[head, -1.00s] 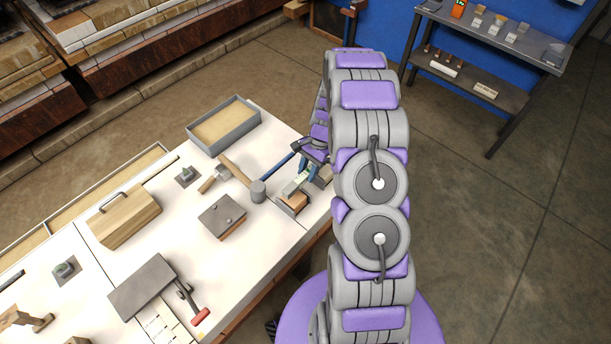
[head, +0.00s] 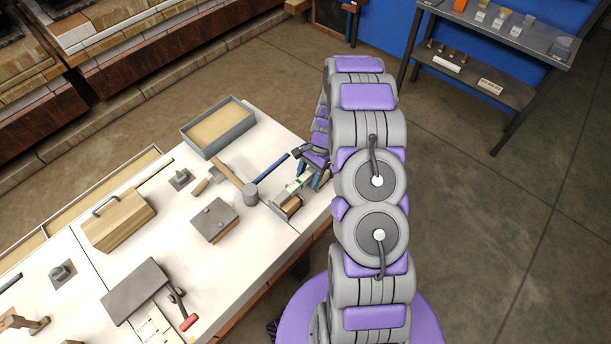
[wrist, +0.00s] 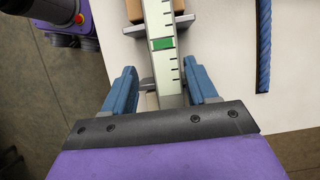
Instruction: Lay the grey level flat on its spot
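The grey level (wrist: 160,62) is a long bar with black tick marks and a green window. In the wrist view it runs lengthwise between the two blue fingers of my gripper (wrist: 159,68). The fingers stand apart, with a gap visible on the level's left side; contact on the right is unclear. In the head view my gripper (head: 310,172) is low over the table's right corner, with the level (head: 297,184) showing beside it. The level's near end is hidden by my gripper. I cannot tell whether it rests fully flat.
A grey bracket with a brown block (head: 291,205) is beside the level. A blue rope-like rod (wrist: 264,45) lies to its right in the wrist view. A mallet (head: 250,190), a lidded grey box (head: 214,220) and a tray (head: 247,122) share the white table (head: 250,268).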

